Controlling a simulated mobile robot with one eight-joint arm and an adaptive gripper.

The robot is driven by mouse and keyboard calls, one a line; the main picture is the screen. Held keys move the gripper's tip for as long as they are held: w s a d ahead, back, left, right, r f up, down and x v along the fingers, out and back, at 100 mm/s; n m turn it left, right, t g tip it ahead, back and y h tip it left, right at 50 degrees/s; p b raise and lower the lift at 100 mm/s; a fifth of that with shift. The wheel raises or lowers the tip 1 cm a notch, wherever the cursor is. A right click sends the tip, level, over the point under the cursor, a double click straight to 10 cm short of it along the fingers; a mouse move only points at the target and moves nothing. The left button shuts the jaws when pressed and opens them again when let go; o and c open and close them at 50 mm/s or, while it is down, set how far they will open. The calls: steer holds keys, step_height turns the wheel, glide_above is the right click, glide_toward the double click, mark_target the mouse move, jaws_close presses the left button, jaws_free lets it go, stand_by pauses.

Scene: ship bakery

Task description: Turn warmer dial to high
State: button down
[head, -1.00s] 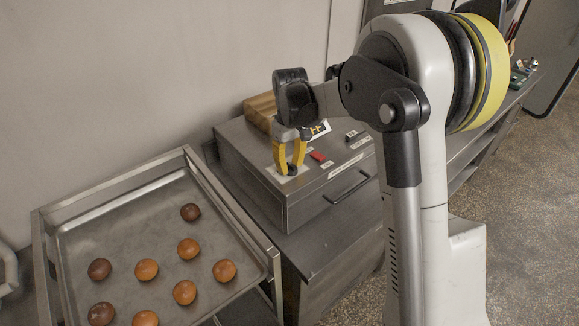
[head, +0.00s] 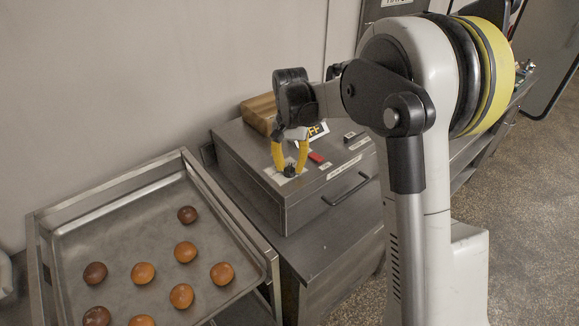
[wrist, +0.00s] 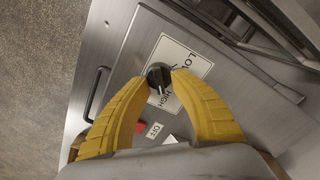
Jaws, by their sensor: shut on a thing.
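The warmer dial (wrist: 158,76) is a small black knob on a white label plate in the wrist view. The plate reads LOW on one side and HIGH on the other. A pale mark on the knob points toward the HIGH side. In the head view the dial (head: 289,172) sits on top of the steel warmer (head: 240,150), near its front left corner. My gripper (head: 290,166) points down over it, its yellow fingers shut on the dial from both sides. The fingertips (wrist: 160,73) touch the knob's edges in the wrist view.
A wooden block (head: 259,112) stands on the warmer behind my gripper. The warmer has a front handle (head: 345,188). A metal tray (head: 110,225) with several buns stands at left.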

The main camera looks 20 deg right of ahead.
mark_target(291, 165)
steer(key=shift+m, duration=0.9)
steer(key=shift+s+d, duration=0.1)
steer(key=c, duration=1.1)
jaws_free()
steer(key=shift+r, duration=0.1)
step_height(291, 165, up, 12)
steer(key=shift+f, duration=0.1)
